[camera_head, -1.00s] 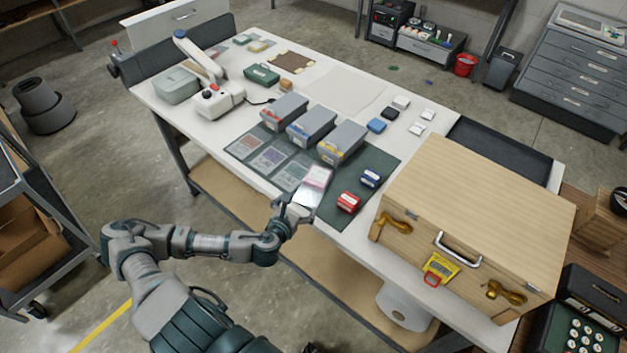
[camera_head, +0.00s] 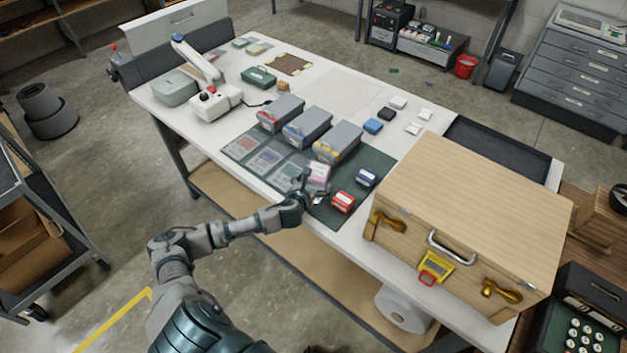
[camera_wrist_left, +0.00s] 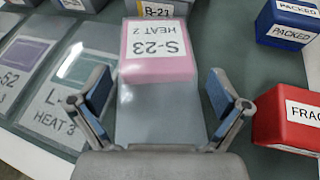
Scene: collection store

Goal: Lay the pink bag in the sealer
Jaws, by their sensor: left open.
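The pink bag (camera_head: 319,171) lies on the dark green mat near the front edge of the table. In the left wrist view it is a clear pouch with a pink part (camera_wrist_left: 158,66) labelled S-23, HEAT 2. My left gripper (camera_head: 305,182) is open at the bag and partly covers it in the head view. In the wrist view, its two fingers (camera_wrist_left: 160,100) stand apart on either side of the clear part. The white sealer (camera_head: 214,101) stands at the table's left, with its long arm (camera_head: 197,60) raised. My right gripper is out of view.
Several flat bags (camera_head: 255,155) lie left of the pink bag, before three grey bins (camera_head: 308,126). A red block (camera_head: 343,201) and a blue block (camera_head: 367,178) stand close on the right. A large wooden case (camera_head: 480,195) fills the table's right end.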

